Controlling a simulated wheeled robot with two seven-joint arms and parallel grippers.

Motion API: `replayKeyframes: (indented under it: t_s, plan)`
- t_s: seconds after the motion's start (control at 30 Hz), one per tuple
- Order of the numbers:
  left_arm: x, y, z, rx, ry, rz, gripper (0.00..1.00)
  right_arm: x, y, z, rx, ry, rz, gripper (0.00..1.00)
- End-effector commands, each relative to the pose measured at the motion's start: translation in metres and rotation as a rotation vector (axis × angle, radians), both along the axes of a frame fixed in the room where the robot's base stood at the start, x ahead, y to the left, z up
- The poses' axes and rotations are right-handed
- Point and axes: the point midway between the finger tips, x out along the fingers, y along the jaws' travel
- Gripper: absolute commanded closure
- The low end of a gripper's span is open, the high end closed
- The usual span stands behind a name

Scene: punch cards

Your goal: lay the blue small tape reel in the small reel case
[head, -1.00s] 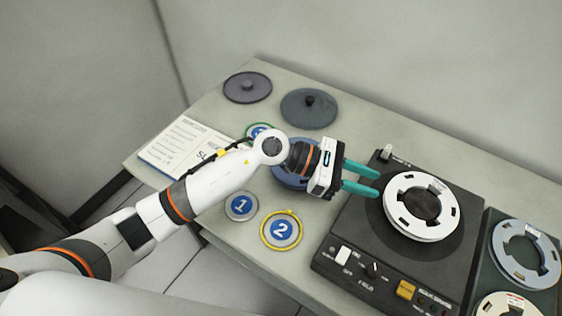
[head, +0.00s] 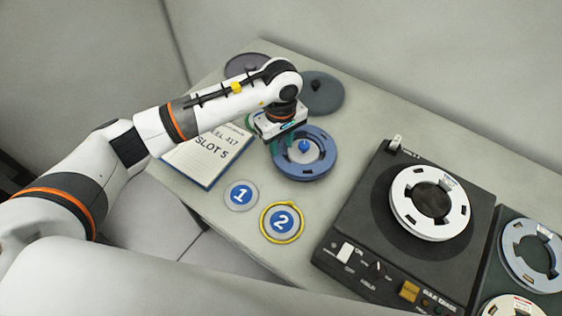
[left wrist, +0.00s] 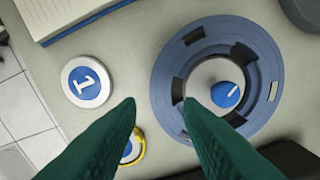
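The blue tape reel (head: 318,172) lies flat on the table left of the tape deck. It also shows in the left wrist view (left wrist: 166,84), with a pale centre and a small blue piece with a white mark inside its ring. My left gripper (head: 281,143) points down at the reel's left edge. I cannot clearly identify the small reel case. My right gripper is not in view.
More reels (head: 512,240) lie at the right. Discs marked 1 (head: 241,195) and 2 (head: 281,222) lie in front. A notebook (head: 195,160) lies left. Dark round pieces (head: 322,98) stand behind my arm.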

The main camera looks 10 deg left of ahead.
Motion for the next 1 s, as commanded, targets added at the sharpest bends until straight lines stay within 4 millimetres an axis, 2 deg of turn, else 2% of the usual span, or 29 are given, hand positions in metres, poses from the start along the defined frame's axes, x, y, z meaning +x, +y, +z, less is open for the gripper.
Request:
replayKeyframes:
  t_s: [0.03,0.23,0.3,0.5,0.9,0.93,1.0]
  plan:
    - [0.0,0.0,-0.01,-0.001,0.002,0.0,0.67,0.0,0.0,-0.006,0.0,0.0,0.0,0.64]
    - [-0.001,0.0,-0.034,-0.001,0.003,0.0,0.67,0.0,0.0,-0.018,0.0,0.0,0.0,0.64]
    - [0.0,0.0,-0.045,0.0,0.0,-0.001,0.67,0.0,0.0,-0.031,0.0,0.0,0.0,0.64]
    - [0.0,0.0,-0.062,-0.001,-0.001,0.001,0.67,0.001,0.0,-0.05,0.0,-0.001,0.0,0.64]
    - [0.0,0.0,-0.065,-0.001,0.0,0.001,0.67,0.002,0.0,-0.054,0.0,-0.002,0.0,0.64]
    - [0.0,0.0,-0.065,-0.001,0.0,0.001,0.68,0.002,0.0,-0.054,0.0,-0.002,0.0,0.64]
    - [0.0,0.0,-0.065,-0.001,0.0,0.001,0.8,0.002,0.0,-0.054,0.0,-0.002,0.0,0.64]
